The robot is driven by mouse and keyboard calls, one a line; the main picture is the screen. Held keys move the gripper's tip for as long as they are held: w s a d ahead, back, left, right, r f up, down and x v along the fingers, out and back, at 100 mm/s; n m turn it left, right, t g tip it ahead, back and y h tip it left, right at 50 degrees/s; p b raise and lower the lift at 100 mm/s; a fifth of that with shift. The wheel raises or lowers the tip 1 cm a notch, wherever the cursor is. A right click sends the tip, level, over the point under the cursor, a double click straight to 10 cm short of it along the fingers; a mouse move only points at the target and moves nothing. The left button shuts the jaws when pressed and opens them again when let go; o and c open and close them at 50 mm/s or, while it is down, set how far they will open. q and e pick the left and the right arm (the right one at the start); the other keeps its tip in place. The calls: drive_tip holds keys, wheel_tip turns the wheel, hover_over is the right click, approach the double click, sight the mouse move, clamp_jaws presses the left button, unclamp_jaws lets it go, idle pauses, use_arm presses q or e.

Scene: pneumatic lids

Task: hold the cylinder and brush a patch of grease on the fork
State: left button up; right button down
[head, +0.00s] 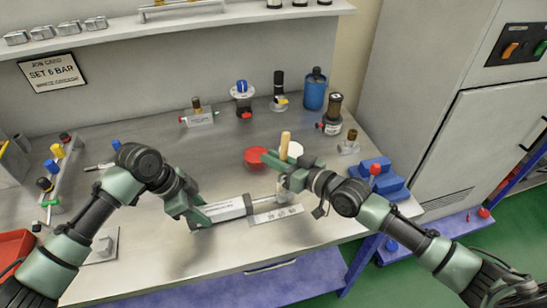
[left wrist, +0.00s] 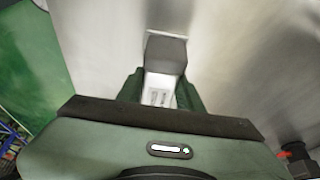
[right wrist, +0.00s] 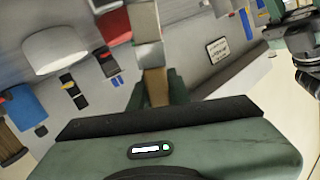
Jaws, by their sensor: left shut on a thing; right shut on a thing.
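The cylinder (head: 228,209), pale with a printed label, lies horizontally over the bench. My left gripper (head: 203,213) is shut on its left end; the left wrist view shows the cylinder (left wrist: 160,92) between the fingers. The brush (head: 286,144) has a wooden handle and stands roughly upright in my right gripper (head: 285,170), which is shut on it. The brush (right wrist: 156,85) also shows between the fingers in the right wrist view. The brush's lower end is near the cylinder's right end, where the fork is mostly hidden. I cannot tell whether they touch, nor see grease.
A red round lid (head: 255,158) and a white tin (head: 294,150) sit just behind my right gripper. A marked plate (head: 276,214) lies beside the cylinder. A blue block (head: 378,180) stands to the right. Bottles and small valves line the back.

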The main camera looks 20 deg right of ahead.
drive_tip(key=shift+s+f, duration=0.1)
drive_tip(key=shift+s, duration=0.25)
drive_tip(key=shift+s, duration=0.2)
drive_tip(key=shift+s, duration=0.3)
drive_tip(key=shift+w, duration=0.1)
drive_tip(key=shift+w, duration=0.95)
drive_tip(key=shift+s, duration=0.1)
drive_tip(key=shift+s, duration=0.45)
drive_tip(key=shift+s, duration=0.1)
